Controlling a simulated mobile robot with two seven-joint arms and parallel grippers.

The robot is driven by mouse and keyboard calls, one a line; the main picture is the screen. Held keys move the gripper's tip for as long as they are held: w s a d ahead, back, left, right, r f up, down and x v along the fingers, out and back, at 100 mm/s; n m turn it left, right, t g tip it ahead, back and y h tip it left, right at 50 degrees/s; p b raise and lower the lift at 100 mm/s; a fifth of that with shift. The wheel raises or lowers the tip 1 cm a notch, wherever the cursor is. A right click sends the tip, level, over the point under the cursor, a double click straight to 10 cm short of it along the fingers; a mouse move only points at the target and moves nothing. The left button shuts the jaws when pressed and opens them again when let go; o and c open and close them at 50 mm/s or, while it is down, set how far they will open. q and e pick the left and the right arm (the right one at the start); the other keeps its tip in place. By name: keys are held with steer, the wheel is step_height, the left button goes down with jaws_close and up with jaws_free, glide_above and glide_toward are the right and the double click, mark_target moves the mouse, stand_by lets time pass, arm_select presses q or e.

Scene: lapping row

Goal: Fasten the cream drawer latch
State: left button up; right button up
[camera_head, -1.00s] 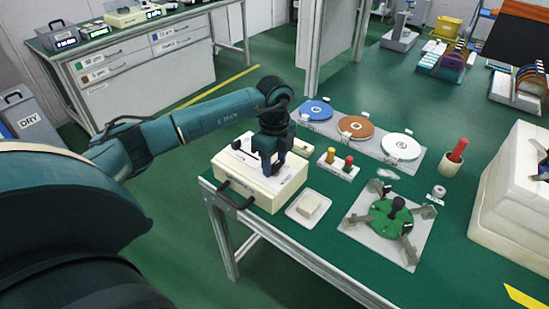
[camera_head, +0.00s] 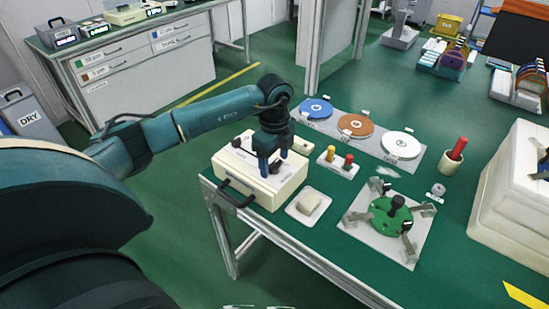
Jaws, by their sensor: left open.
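The cream drawer box (camera_head: 284,190) sits on the near left corner of the green bench, with a dark handle (camera_head: 236,194) on its front. Small dark parts show on its top at the left, but I cannot make out the latch or its position. My left gripper (camera_head: 273,166) is open and points down over the top of the box. I cannot tell whether the fingertips touch the lid. The gripper hides part of the box top. My right gripper is not in view.
Right of the box lie a white tray with a pale block (camera_head: 310,202) and a holder with yellow and red knobs (camera_head: 340,161). Behind are blue, brown and white discs (camera_head: 402,145). A green fixture (camera_head: 391,213) and a large cream case (camera_head: 510,190) stand further right.

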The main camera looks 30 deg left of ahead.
mark_target(275, 163)
arm_select(q)
step_height(275, 163, up, 13)
steer(key=shift+b, duration=0.35)
stand_by(0.6)
